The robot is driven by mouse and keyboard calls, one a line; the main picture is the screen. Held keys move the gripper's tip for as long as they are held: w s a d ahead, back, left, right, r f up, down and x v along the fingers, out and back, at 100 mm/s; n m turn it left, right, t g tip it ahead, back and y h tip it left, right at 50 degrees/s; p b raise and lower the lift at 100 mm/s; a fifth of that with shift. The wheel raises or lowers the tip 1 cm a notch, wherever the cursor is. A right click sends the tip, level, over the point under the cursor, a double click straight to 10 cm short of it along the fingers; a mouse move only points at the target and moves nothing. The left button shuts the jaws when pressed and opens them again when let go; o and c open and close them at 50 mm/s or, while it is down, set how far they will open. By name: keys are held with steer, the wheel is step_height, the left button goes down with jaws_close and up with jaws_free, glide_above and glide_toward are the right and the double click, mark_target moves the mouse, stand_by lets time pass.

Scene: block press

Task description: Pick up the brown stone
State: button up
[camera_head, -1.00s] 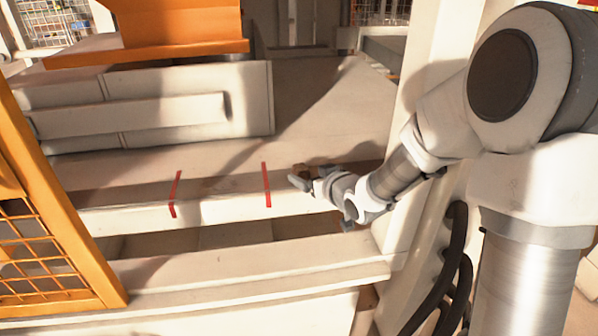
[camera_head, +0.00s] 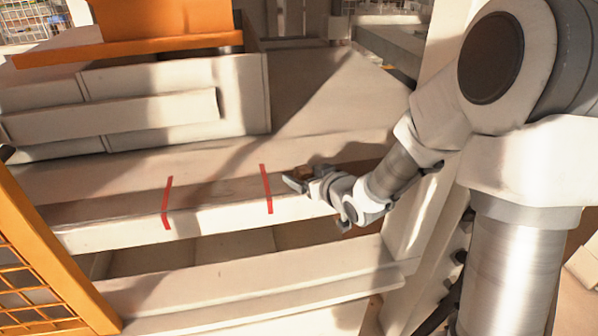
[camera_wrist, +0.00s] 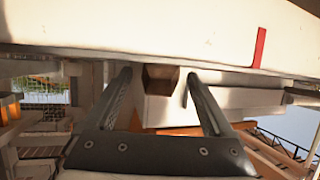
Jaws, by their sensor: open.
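The brown stone (camera_head: 302,172) is a small brown block on the pale ledge, near the right red mark. It sits just behind my gripper in the head view, which partly covers it. In the wrist view the brown stone (camera_wrist: 160,77) shows between the two fingertips, ahead of them. My gripper (camera_wrist: 158,75) is open, with a finger on each side of the stone in that view and nothing visibly held. In the head view my gripper (camera_head: 316,200) is at the ledge's front edge. Contact with the stone cannot be told.
Two red marks cross the ledge, the left one (camera_head: 167,203) and the right one (camera_head: 266,189). A pale beam (camera_head: 250,280) runs in front, with a gap behind it. An orange mesh frame (camera_head: 45,255) stands at the left. A pale post (camera_head: 425,170) stands close right of my gripper.

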jaws_close()
stand_by(0.5)
steer(key=shift+r, duration=0.1)
